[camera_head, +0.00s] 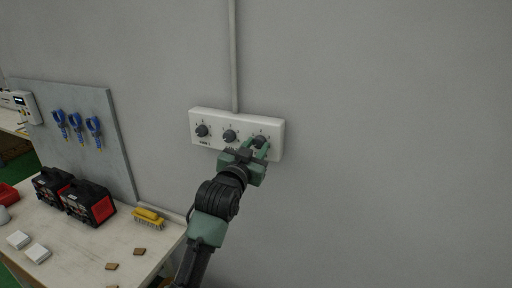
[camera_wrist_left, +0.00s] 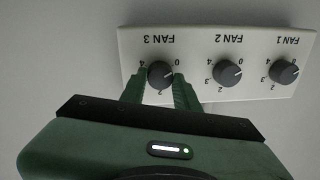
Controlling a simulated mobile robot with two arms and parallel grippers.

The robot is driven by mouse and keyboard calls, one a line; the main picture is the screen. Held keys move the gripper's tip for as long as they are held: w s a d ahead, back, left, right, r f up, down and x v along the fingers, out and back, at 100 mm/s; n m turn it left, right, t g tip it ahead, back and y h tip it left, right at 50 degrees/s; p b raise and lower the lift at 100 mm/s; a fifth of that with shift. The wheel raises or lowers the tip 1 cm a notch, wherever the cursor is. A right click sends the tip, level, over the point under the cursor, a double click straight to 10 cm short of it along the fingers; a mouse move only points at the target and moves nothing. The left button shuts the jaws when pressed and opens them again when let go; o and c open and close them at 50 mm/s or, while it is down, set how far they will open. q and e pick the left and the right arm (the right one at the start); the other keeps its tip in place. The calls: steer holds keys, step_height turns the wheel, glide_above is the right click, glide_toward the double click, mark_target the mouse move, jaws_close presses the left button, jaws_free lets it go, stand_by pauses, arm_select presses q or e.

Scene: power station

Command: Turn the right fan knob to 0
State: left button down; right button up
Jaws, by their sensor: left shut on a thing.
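A white panel (camera_head: 280,125) with three dark knobs is fixed to the wall. The right fan knob (camera_head: 260,141) is at its right end in the head view. In the upside-down wrist view this knob (camera_wrist_left: 160,75) is under the label FAN 3. My left gripper (camera_head: 256,148) has its green fingers on either side of it, shut on it; the fingers also show in the wrist view (camera_wrist_left: 160,88). Its pointer is hard to read; it seems to lie toward the 0 mark. My right gripper is not in view.
The middle knob (camera_head: 230,136), FAN 2, and the left knob (camera_head: 201,130), FAN 1, are close beside. A conduit (camera_head: 234,60) runs up from the panel. A workbench (camera_head: 85,255) with black-red devices (camera_head: 88,203) and a yellow connector (camera_head: 148,216) stands at lower left. The wall at right is bare.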

arm_select(q)
steer(key=shift+f, duration=0.15)
steer(key=c, duration=1)
jaws_free()
steer(key=shift+c, duration=0.2)
steer(key=b+v, duration=0.2)
steer(key=v, duration=0.5)
steer(key=shift+s+b, duration=0.4)
steer(key=shift+a, duration=0.1)
